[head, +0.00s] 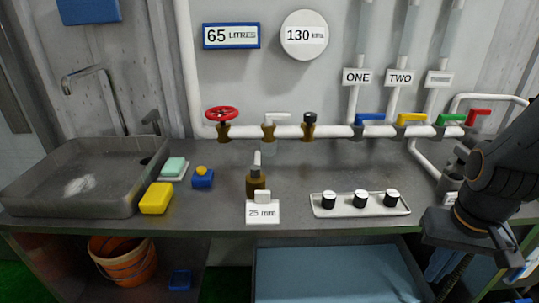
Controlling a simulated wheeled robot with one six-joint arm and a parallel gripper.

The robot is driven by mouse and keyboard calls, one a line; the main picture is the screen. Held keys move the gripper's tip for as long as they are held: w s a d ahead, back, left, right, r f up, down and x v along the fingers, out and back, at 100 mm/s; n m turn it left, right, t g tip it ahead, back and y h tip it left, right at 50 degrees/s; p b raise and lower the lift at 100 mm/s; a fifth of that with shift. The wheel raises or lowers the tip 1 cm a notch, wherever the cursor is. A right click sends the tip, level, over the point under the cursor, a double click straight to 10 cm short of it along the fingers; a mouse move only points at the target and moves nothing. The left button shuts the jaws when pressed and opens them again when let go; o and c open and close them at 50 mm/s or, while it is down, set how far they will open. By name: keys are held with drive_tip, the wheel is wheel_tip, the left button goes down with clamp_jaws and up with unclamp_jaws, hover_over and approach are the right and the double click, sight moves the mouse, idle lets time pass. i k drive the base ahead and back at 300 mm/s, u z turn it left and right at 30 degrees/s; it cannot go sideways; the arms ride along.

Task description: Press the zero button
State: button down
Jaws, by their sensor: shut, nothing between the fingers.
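No label that reads zero can be made out in the head view. A small blue box with a yellow domed button (202,172) sits on the counter right of the sink. My gripper (513,264) is at the lower right, by the counter's front edge, far from that button. It is shut and empty; its fingertips are small and partly cut off by dark parts of my arm. A white plate (357,213) with three black round knobs (360,198) lies on the counter between the button and my gripper.
A sink (60,205), yellow sponge (156,198) and soap dish (174,169) are at left. A brass fitting (256,183) stands behind a "25 mm" card (262,213). A white pipe (340,131) with colored valve handles runs along the wall, below a "65 litres" sign (231,35).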

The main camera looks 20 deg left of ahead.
sight(200, 170)
drive_tip(key=z, duration=1.1)
drive_tip(key=k, duration=1)
drive_tip(key=u, duration=1.2)
drive_tip(key=i, duration=1)
drive_tip(key=z, duration=0.05)
